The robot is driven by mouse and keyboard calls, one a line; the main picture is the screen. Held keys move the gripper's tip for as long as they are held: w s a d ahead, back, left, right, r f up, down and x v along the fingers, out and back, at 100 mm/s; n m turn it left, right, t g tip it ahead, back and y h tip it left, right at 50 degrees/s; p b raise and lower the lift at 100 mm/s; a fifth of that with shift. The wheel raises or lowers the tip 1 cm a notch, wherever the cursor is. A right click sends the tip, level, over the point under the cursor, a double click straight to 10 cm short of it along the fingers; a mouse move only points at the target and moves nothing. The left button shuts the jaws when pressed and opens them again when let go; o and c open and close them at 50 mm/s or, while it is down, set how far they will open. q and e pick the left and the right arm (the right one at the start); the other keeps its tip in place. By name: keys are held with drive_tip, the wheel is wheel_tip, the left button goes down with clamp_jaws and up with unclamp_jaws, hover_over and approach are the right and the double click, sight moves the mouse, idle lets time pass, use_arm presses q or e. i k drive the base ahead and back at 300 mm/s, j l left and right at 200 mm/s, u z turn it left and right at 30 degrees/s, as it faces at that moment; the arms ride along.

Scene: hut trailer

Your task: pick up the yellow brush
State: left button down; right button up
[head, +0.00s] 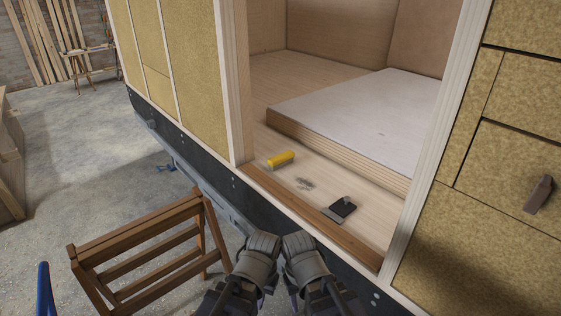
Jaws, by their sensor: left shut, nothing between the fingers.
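The yellow brush (282,158) lies on the wooden floor just inside the doorway, near its left post. Its yellow handle points right and its pale end points left. My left gripper (263,241) is low in the middle of the view, outside the sill, shut and empty. It is well apart from the brush, below it in the picture. My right gripper (298,241) is close beside the left one, also apart from the brush. Its fingers are too unclear to tell whether they are open or shut.
A small grey dirt pile (305,183) and a dark scraper (342,207) lie right of the brush. A brown sill (311,219) edges the doorway. A thick pale slab (350,110) lies behind. A wooden step frame (150,255) stands outside at lower left.

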sight(275, 162)
drive_tip(key=i+l+u, duration=0.2)
drive_tip(key=u, duration=0.2)
drive_tip(key=i+l+u, duration=0.25)
drive_tip(key=u, duration=0.2)
drive_tip(key=i+l+u, duration=0.25)
drive_tip(key=l+u, duration=0.15)
